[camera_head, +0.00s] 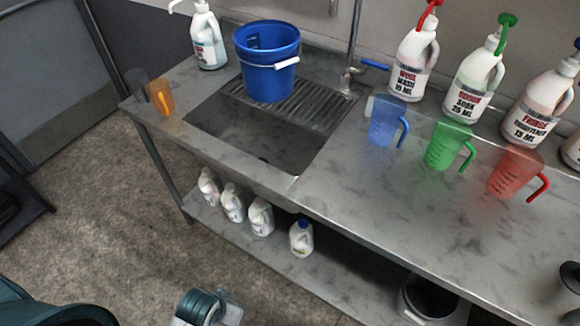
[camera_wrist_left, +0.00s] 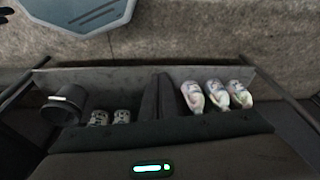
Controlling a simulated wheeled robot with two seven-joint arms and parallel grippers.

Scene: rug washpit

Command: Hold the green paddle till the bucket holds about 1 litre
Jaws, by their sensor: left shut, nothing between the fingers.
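The blue bucket (camera_head: 268,70) stands upright on the slatted rack (camera_head: 318,100) at the back of the sink. Its white handle grip hangs on the front side. I cannot make out any water in it. A tap (camera_head: 350,78) with a blue lever (camera_head: 375,64) stands right of the bucket. I see no clear green paddle; a green pump top (camera_head: 508,20) sits on one white bottle. My left gripper (camera_wrist_left: 157,80) shows in the left wrist view, its dark fingers shut and empty. In the head view, part of my left arm is low, well apart from the bucket. My right gripper is not in view.
Blue (camera_head: 385,122), green (camera_head: 448,146) and red (camera_head: 516,172) measuring jugs stand on the counter, with large white bottles behind. An orange cup (camera_head: 160,98) stands at the left end. Several bottles (camera_head: 232,203) and a dark bin (camera_head: 428,300) are below. Floor in front is clear.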

